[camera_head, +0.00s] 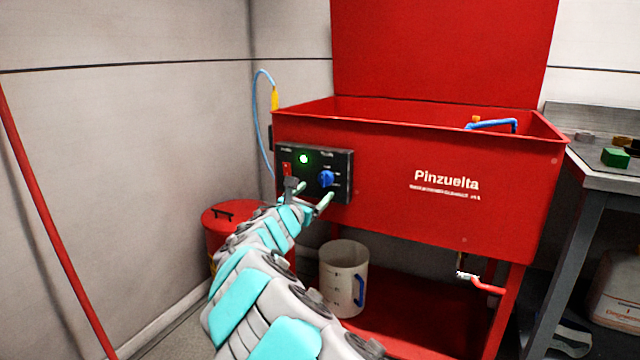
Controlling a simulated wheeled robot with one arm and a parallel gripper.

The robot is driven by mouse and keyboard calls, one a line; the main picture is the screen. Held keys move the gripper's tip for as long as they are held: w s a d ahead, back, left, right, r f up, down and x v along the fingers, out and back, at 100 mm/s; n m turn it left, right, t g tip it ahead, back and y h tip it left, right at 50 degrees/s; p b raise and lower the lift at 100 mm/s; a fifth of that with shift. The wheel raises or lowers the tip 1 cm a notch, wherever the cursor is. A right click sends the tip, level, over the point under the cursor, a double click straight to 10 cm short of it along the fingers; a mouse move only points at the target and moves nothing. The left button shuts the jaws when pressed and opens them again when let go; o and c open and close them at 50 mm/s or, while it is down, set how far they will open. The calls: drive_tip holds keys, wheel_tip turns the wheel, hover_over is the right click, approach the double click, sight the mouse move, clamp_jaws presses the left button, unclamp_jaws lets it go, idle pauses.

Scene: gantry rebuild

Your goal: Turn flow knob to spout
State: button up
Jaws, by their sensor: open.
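The blue flow knob (327,178) sits on the right side of a black control panel (343,160) on the front of the red parts washer (390,190). Small labels around the knob are too small to read. My gripper (308,192) is open and empty, in front of the panel's lower edge, just below and left of the knob. One finger lies below the knob and the other near the red switch (287,169). I cannot tell whether a finger touches the panel. A green light (304,159) is lit. A blue spout (492,124) shows over the basin's right side.
A white jug (343,275) with a blue handle stands on the red lower shelf. A red bin (225,215) is behind my arm. A metal table (600,175) with a green block (615,157) stands at right. A red pole (50,220) is at left.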

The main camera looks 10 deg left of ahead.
sight(323, 182)
drive_tip(key=shift+a+p+x, duration=0.15)
drive_tip(key=shift+a+x, duration=0.05)
drive_tip(key=shift+x, duration=1.7)
drive_tip(key=shift+a+p+x, duration=0.15)
drive_tip(key=shift+a+x, duration=0.05)
drive_tip(key=shift+x, duration=1.75)
drive_tip(key=shift+w+f, duration=0.1)
drive_tip(key=shift+f, duration=0.1)
drive_tip(key=shift+c, duration=0.3)
clamp_jaws()
